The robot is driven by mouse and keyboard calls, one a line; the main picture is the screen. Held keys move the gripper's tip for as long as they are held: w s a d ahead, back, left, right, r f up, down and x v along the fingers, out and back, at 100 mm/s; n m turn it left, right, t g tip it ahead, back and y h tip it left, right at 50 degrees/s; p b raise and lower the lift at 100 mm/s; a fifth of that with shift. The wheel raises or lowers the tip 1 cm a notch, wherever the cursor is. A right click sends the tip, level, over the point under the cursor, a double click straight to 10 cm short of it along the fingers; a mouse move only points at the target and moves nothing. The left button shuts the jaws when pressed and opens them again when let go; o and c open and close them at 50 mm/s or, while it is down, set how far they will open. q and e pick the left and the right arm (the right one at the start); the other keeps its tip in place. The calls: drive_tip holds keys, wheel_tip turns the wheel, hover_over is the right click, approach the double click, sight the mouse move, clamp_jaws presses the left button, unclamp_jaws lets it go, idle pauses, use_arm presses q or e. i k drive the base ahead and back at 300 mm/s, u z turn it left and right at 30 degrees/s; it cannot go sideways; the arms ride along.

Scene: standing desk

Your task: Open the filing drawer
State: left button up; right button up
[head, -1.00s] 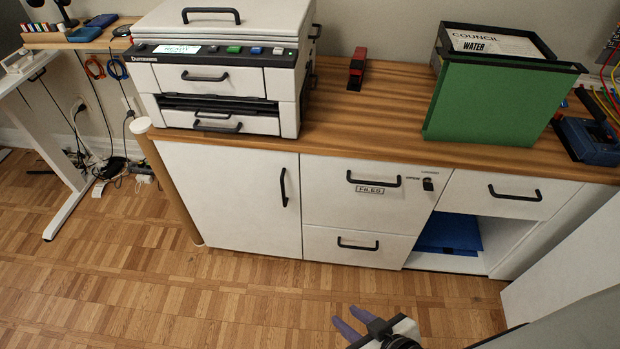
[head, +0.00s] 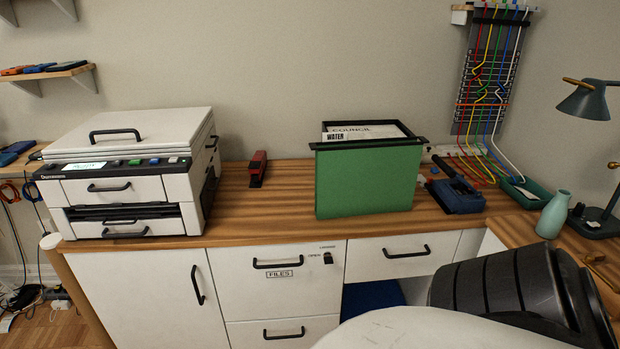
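The filing drawer (head: 285,297) is a white front with a black bar handle (head: 277,264) and a FILES label, set in the cabinet under the wooden worktop. It looks shut, flush with the fronts around it. A small black lock (head: 328,258) sits at its upper right beside small printed words, one of them reading OPEN. Neither gripper shows now. A white and black part of my own body covers the lower right of the head view.
A white printer (head: 130,180) stands on the worktop's left. A red stapler (head: 257,169) and a green file box (head: 366,182) stand on the worktop (head: 262,215). A white door (head: 155,300) is left of the drawer, a smaller drawer (head: 400,257) right.

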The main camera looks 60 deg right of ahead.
sight(289, 280)
drive_tip(key=u, duration=0.5)
drive_tip(key=k, duration=0.2)
drive_tip(key=z, duration=1.35)
drive_tip(key=i, duration=0.85)
drive_tip(key=u, duration=0.05)
